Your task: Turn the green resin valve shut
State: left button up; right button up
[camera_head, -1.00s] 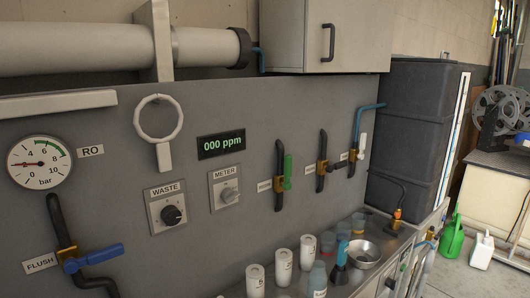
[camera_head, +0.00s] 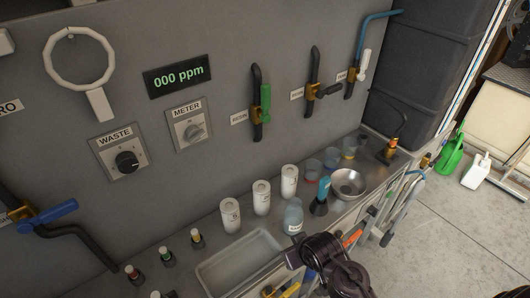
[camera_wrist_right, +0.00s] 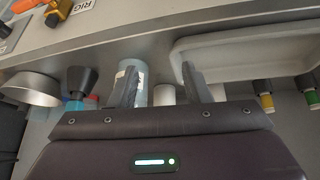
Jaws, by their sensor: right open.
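The green valve handle (camera_head: 265,103) is upright on a vertical dark pipe on the grey wall panel, to the right of the METER knob in the head view. A brass valve body (camera_head: 257,122) shows beside it. My right arm shows at the bottom of the head view, low over the counter's front edge and well below the green valve. In the right wrist view my right gripper (camera_wrist_right: 160,85) has its two fingers apart, with nothing held between them. The green valve is not in the right wrist view. My left gripper is not in view.
White canisters (camera_head: 261,197), a bottle (camera_head: 293,216), a steel bowl (camera_head: 348,184) and a white tray (camera_head: 240,262) stand on the counter. A valve with a dark handle (camera_head: 326,91) and one with a white handle (camera_head: 364,66) are to the right. A blue-handled valve (camera_head: 54,212) is at left.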

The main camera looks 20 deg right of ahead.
jog(key=w+d+r+t+y, duration=0.2)
jog(key=w+r+t, duration=0.5)
jog(key=w+r, duration=0.9)
jog(key=n+t+y+p, duration=0.2)
jog(key=t+y, duration=0.1)
jog(key=t, duration=0.1)
send_near(268, 92)
jog(key=w, duration=0.3)
jog(key=shift+y, duration=0.4)
jog(key=x, duration=0.2)
jog(key=p+x, duration=0.1)
jog(key=x, duration=0.1)
jog(key=p+x, duration=0.1)
jog(key=x, duration=0.2)
jog(key=shift+a+f, duration=0.1)
jog(key=shift+a, duration=0.2)
jog(key=shift+w+a+f, duration=0.1)
jog(key=shift+w+a, duration=0.05)
jog(key=shift+w, duration=0.35)
grip_shut()
